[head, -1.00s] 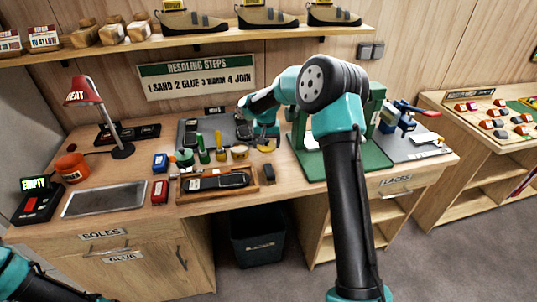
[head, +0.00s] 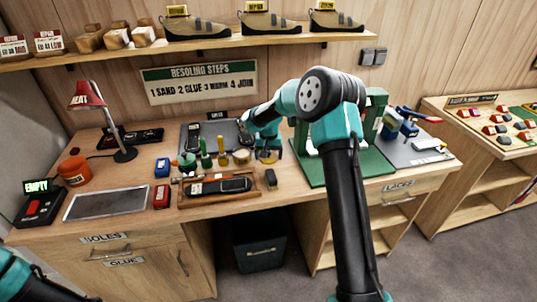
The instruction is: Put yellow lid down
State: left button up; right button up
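The yellow lid (head: 267,157) shows small at the right end of the row of jars and brushes, low over or on the bench. My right gripper (head: 267,148) points down right above it; its fingers are too small and too hidden by my arm to tell whether they grip it. The open yellow jar (head: 241,156) stands just left of the lid. A green jar (head: 187,160) stands further left. My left arm shows only at the lower left corner, with its gripper out of view.
A green brush (head: 205,154) and a yellow brush (head: 222,151) stand between the jars. A wooden tray (head: 190,201) with a dark sole lies in front, and a small dark block (head: 271,179) beside it. A green press (head: 371,118) stands to the right.

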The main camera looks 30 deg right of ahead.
jog(key=shift+o, duration=1.2)
jog(key=shift+r, duration=0.1)
jog(key=shift+r, duration=2.05)
